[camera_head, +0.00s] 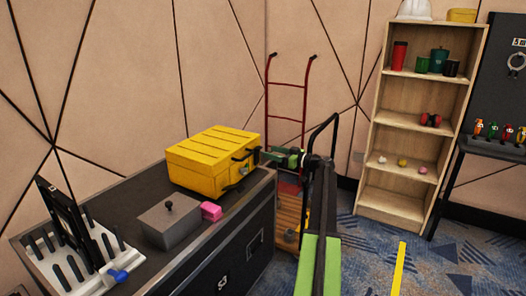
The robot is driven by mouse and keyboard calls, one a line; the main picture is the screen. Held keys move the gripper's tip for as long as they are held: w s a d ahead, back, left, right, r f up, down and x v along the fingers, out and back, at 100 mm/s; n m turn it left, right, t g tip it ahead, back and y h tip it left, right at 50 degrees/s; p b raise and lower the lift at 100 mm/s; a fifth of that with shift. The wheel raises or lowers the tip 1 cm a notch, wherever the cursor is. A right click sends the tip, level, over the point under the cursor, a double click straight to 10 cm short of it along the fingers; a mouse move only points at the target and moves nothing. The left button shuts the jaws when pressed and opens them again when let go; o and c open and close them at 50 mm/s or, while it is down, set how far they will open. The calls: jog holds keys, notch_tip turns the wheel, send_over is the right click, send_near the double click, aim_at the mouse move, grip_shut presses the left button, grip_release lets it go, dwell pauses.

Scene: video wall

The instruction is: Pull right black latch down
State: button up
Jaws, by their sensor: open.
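The yellow toolbox (208,158) sits shut on the dark workbench (130,191). Its front faces right, with a black handle and dark latch parts. The right black latch (257,155) seems to be at the far end of this front, small and hard to make out; I cannot tell its exact position. My gripper (274,156), with green parts, is at the end of my arm, just right of the toolbox's far front corner and close to the latch. It is open and holds nothing that I can see. Whether a finger touches the latch cannot be told.
A grey box (168,222) with a black knob and a pink block (211,211) stand near the toolbox. A white rack (75,262) with black pegs is at the left. A red hand truck (287,88) leans behind my gripper. A wooden shelf (397,200) stands right.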

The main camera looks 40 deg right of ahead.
aim_at(258, 156)
jog(key=x, duration=0.5)
jog(key=shift+w, duration=0.25)
jog(key=shift+c, duration=0.5)
grip_shut()
dwell(0.6)
